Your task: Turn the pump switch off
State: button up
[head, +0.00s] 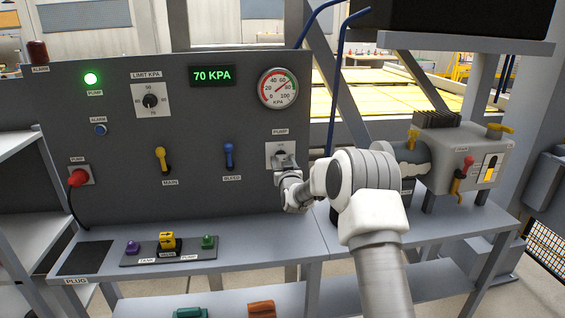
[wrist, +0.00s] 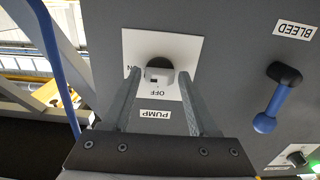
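The pump switch is a dark rotary knob with a pale grip on a white plate marked ON and OFF, at the right of the grey panel in the head view (head: 279,155). It also shows in the wrist view (wrist: 159,66), where the picture is upside down. My gripper (head: 284,172) is at the switch and partly hides it. In the wrist view its two fingers (wrist: 160,74) stand either side of the knob, with what looks like a small gap on each side. Which mark the knob points to is unclear. The green pump lamp (head: 91,79) is lit.
The blue bleed lever (head: 228,156) and yellow main lever (head: 161,158) are left of the switch. The display (head: 212,76) reads 70 KPA beside a round gauge (head: 278,88). A blue pipe (head: 332,85) rises close to the switch's right. A grey shelf (head: 240,243) lies below.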

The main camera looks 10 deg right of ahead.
grip_shut()
jog(key=shift+f+n+b, duration=0.1)
jog(key=shift+n+b, duration=0.2)
jog(key=shift+b, duration=0.2)
jog(key=n+b, duration=1.4)
jog(key=b, duration=0.3)
jog(key=shift+n, duration=0.4)
jog(key=shift+n+b, duration=0.95)
jog(key=shift+n, duration=0.25)
jog(key=shift+r, duration=0.25)
jog(key=shift+o, duration=1.9)
grip_release()
jog(key=shift+d, duration=0.1)
